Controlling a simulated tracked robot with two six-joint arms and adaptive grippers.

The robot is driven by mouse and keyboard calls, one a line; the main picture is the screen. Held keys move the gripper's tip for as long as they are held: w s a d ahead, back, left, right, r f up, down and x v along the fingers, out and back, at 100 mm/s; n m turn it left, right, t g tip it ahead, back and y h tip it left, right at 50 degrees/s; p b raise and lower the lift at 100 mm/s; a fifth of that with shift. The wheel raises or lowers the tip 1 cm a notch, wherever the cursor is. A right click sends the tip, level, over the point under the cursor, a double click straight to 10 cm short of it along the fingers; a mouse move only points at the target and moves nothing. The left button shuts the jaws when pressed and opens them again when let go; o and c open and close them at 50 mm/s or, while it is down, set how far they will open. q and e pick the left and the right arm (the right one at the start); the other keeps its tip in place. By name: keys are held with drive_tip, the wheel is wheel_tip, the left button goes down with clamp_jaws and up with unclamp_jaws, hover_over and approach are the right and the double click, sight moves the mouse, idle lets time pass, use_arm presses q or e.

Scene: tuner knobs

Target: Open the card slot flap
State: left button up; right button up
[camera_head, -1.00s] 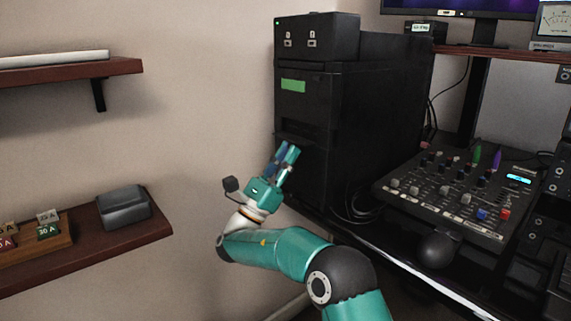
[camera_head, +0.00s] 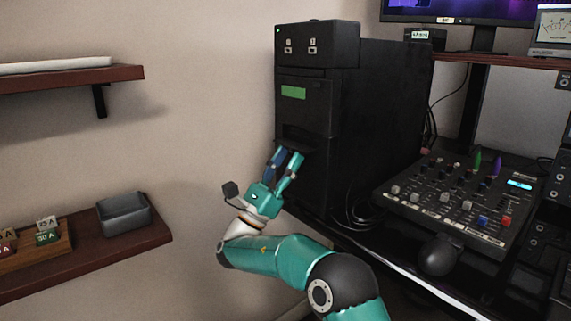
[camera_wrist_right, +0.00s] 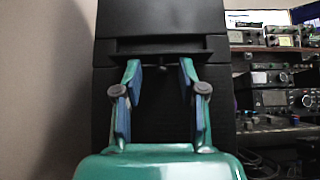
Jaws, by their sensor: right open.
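The black tower cabinet (camera_head: 335,165) stands against the wall in the head view. A dark slot with a projecting lip (camera_head: 297,138) crosses its front below a green label (camera_head: 293,92); it looks like the card slot flap. My right gripper (camera_head: 285,154) is open and empty, just below and in front of that lip. Whether a finger touches is unclear. My left gripper is out of view.
A mixer (camera_head: 455,200) and a black round object (camera_head: 438,254) lie on the desk at right. A shelf (camera_head: 150,236) at left holds a grey bin (camera_head: 123,215) and several labelled blocks. The wall between shelf and tower is bare.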

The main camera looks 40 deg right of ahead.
wheel_tip(320, 180, up, 10)
drive_tip(key=shift+a+f, duration=0.1)
drive_tip(key=shift+f, duration=0.15)
drive_tip(key=shift+f, duration=0.15)
